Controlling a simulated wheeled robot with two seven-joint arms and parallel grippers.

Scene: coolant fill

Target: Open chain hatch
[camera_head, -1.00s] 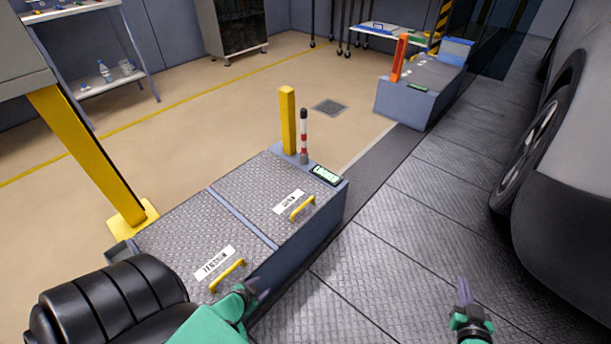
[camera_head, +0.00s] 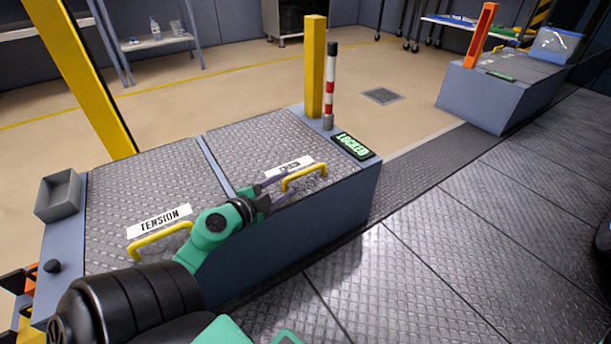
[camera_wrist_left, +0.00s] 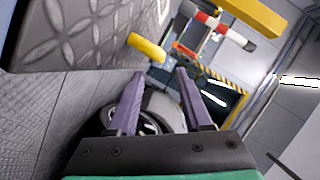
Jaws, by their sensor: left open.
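The chain hatch (camera_head: 262,148) is the right-hand diamond-plate lid on the blue-grey box, lying flat and closed. Its white label (camera_head: 289,166) is small and partly covered. Its yellow handle (camera_head: 304,177) is at the lid's front edge. My left gripper (camera_head: 277,187) is open at the left end of this handle, with no grip on it visible. In the left wrist view the open fingers (camera_wrist_left: 160,75) show nothing between them that is held. The handle (camera_wrist_left: 147,47) is just beyond the fingertips. My right gripper is out of view.
The TENSION hatch (camera_head: 150,195) with its own yellow handle (camera_head: 160,240) lies closed on the left. A green LOCKED display (camera_head: 353,145), a red-white post (camera_head: 330,90) and a yellow post (camera_head: 315,65) stand at the box's back right. Metal floor (camera_head: 430,270) at right is clear.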

